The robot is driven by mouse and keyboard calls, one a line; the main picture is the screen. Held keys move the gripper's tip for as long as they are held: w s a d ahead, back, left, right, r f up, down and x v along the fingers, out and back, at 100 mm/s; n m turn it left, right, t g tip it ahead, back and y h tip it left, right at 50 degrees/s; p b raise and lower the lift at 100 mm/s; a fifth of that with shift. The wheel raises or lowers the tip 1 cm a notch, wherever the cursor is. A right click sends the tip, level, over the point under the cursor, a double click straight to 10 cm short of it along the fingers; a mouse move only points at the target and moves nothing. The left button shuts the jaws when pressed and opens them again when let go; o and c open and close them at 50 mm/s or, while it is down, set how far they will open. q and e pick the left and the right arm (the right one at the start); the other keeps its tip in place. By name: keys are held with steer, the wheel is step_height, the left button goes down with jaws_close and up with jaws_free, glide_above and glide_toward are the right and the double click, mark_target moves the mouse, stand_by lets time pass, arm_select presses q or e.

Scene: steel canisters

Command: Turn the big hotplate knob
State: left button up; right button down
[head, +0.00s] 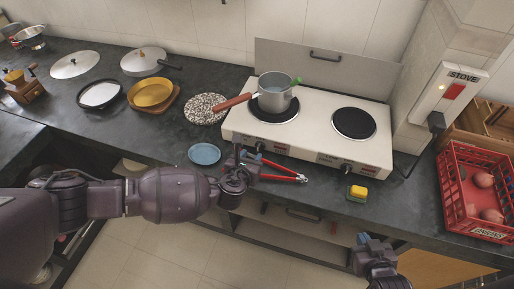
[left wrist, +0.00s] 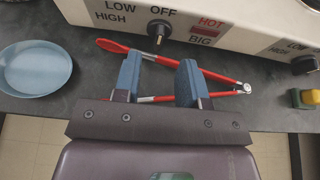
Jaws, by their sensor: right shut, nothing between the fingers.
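The big hotplate knob (left wrist: 159,30) is a black knob on the stove's white front, beside the printed words LOW, OFF, HIGH and BIG. In the head view the knob (head: 260,147) is partly hidden behind my left gripper (head: 246,158). In the left wrist view my left gripper (left wrist: 159,72) is open and empty, its two blue fingers pointing at the knob and apart from it. The stove (head: 310,120) has two black plates. My right gripper (head: 372,241) is shut and empty at the lower right, away from the stove.
Red tongs (left wrist: 215,78) lie on the counter beneath my left fingers. A blue saucer (head: 204,154) is left of them. A grey pot (head: 274,98) stands on the left plate. A sponge (head: 357,192) and a red crate (head: 452,199) are on the right.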

mark_target(258, 147)
arm_select(q)
steer(key=shift+b+x, duration=0.35)
steer(key=shift+x, duration=3.05)
steer(key=shift+c, duration=0.3)
jaws_close()
